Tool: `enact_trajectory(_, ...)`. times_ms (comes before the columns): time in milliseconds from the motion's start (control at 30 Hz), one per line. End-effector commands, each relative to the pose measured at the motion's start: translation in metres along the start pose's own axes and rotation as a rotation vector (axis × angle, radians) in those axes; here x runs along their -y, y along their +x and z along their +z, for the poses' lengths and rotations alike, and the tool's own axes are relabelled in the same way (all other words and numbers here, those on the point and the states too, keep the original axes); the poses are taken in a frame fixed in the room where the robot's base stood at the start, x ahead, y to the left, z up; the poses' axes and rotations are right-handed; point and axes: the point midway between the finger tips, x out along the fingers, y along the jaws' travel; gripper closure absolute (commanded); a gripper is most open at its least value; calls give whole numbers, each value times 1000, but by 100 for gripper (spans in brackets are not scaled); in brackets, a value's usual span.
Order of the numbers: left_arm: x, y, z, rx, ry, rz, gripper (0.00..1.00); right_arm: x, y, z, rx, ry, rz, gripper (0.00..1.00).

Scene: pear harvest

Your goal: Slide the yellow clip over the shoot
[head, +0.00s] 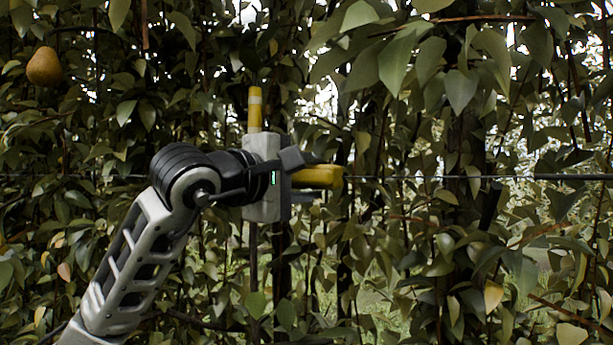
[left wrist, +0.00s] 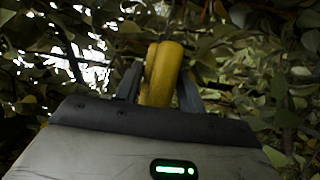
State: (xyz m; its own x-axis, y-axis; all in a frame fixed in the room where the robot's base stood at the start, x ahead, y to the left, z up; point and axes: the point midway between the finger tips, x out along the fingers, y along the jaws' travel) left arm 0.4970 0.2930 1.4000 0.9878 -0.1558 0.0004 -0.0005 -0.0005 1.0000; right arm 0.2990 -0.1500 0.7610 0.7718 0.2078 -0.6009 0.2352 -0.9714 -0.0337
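The yellow clip (head: 326,176) sticks out to the right from my left gripper (head: 308,177), level with a thin horizontal wire. In the left wrist view, the clip (left wrist: 162,72) stands between the two dark fingers of the gripper (left wrist: 159,90), which look closed on its sides. Dark leaves and stems lie beyond the clip. I cannot single out the shoot among the foliage, nor tell whether the clip touches any stem. My right gripper is not in view.
A thin wire (head: 400,178) runs across the dense leaves. A yellow post top with a pale band (head: 255,110) rises just behind my left gripper. A pear (head: 44,67) hangs at the upper left. Leafy branches (head: 460,90) crowd the right side.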

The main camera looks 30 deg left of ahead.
Motion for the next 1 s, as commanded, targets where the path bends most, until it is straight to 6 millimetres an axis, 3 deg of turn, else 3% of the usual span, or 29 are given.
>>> enact_trajectory(33, 0, 0, 0, 0, 0, 0, 75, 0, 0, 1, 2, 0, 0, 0)
enact_trajectory(133, 0, 0, 0, 0, 0, -1, 100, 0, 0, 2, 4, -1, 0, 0)
enact_trajectory(267, 2, -2, -5, -2, 0, -2, 100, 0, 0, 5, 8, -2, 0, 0)
enact_trajectory(600, 4, -27, -67, -7, -1, -5, 100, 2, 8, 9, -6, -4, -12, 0)
enact_trajectory(967, 0, -31, -75, -4, 0, -3, 100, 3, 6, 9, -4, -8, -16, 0)
enact_trajectory(1000, 0, -31, -75, -4, 0, -3, 63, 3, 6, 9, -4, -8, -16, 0)
